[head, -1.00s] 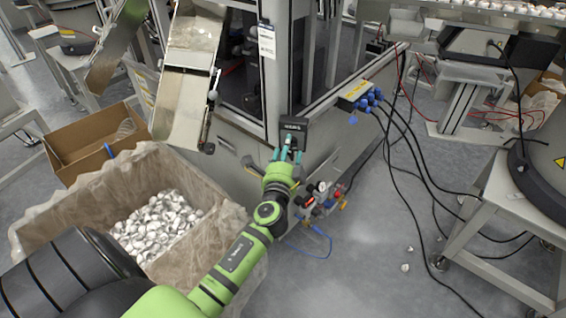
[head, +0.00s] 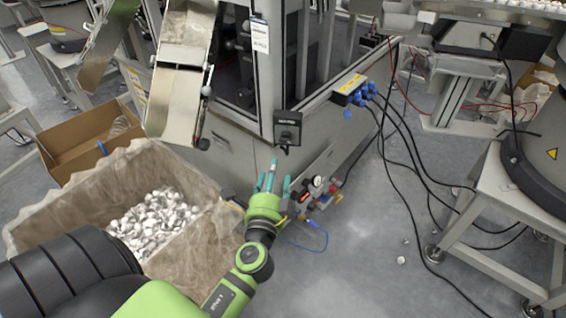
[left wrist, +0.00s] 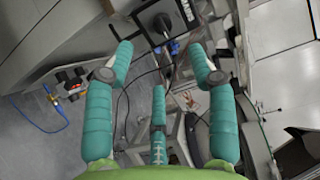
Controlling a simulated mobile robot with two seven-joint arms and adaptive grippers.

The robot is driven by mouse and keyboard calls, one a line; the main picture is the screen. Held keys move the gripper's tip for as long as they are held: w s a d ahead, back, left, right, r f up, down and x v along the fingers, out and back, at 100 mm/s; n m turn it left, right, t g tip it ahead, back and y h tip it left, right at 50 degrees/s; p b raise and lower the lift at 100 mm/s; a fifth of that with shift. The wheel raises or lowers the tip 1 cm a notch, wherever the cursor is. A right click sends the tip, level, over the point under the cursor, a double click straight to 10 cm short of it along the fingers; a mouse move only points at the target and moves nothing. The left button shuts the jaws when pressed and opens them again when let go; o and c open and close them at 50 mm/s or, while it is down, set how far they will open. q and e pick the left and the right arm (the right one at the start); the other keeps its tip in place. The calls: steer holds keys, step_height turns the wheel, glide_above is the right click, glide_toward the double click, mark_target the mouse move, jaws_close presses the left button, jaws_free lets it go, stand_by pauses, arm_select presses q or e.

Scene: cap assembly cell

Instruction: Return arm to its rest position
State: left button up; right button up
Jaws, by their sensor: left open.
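My left arm is green and reaches in from the bottom of the head view. Its gripper (head: 272,178) has teal fingers and is open and empty. It hangs in front of the machine's lower panel, below and apart from the black switch box (head: 288,128). In the left wrist view the teal fingers (left wrist: 160,75) are spread with nothing between them, and the switch box (left wrist: 162,20) with its stem is beyond them at the top. My right gripper is in neither view.
A lined box of metallic caps (head: 152,220) stands left of my arm, below a metal chute (head: 180,95). An open cardboard box (head: 85,145) is further left. A valve assembly (head: 318,190) is close right of the gripper. Black cables (head: 400,180) trail across the floor.

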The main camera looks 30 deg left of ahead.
arm_select(q)
steer(key=s+d+f+n+g+h+p, duration=0.1)
steer(key=s+d+f+g+h, duration=0.2)
steer(key=f, duration=0.7)
steer(key=s+d+f+n+g+h+p, duration=0.15)
steer(key=s+f, duration=0.25)
steer(key=f, duration=0.7)
steer(key=s+d+f+n+g+h, duration=0.1)
steer(key=s+d+f+g+h, duration=0.2)
steer(key=f, duration=0.7)
steer(key=s+f+n+g+p, duration=0.1)
steer(key=s+f+n+g, duration=0.2)
steer(key=s, duration=1.1)
steer(key=s+d+f+n+g+p, duration=0.1)
steer(key=s+f+n+g, duration=0.3)
steer(key=s+f, duration=0.6)
steer(key=s, duration=0.3)
steer(key=shift+s+g, duration=0.35)
steer(key=shift+s, duration=0.05)
stand_by(1.2)
